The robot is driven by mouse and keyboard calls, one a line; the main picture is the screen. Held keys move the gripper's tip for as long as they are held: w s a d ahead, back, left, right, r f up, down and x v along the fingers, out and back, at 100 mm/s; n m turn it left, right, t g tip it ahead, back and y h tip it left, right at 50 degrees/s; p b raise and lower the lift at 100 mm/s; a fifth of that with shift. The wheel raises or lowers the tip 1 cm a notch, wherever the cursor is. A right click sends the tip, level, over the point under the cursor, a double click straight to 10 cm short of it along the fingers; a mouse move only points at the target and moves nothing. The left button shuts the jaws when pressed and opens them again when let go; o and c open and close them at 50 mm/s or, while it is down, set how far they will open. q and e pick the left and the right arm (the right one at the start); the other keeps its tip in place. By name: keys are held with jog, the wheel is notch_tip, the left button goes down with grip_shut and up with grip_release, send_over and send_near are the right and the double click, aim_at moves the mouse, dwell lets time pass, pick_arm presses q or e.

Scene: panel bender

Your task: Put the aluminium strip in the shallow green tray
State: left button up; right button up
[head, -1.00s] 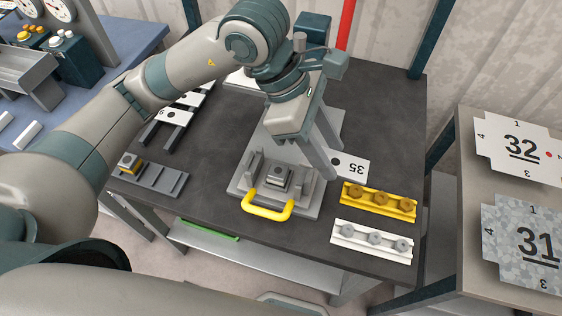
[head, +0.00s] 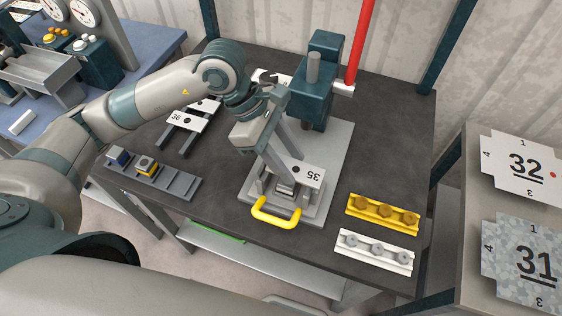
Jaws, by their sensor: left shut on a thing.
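My left gripper (head: 291,170) is shut on a flat pale strip marked 35 (head: 312,176). It holds the strip over the die area of the bench press, behind the yellow handle; whether the strip touches the die I cannot tell. Part of the strip is hidden by the fingers. A green edge (head: 218,233), probably the shallow green tray, shows on the lower shelf under the table's front edge; most of it is hidden. My right gripper is not in view.
The teal press (head: 318,85) with its red lever (head: 361,40) stands behind the strip. A yellow handle (head: 276,212) sticks out in front. A yellow rack (head: 382,211) and white rack (head: 374,251) lie right, a grey block rack (head: 178,184) left. Strip 36 (head: 187,115) is behind.

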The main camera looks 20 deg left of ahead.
pick_arm(q)
jog(key=shift+w+a+f, duration=0.25)
jog(key=shift+a+f, duration=0.35)
jog(key=shift+a, duration=0.35)
jog(key=shift+f+p, duration=0.85)
jog(key=shift+f, duration=0.95)
jog(key=shift+f+b, duration=0.3)
jog(key=shift+b, duration=0.1)
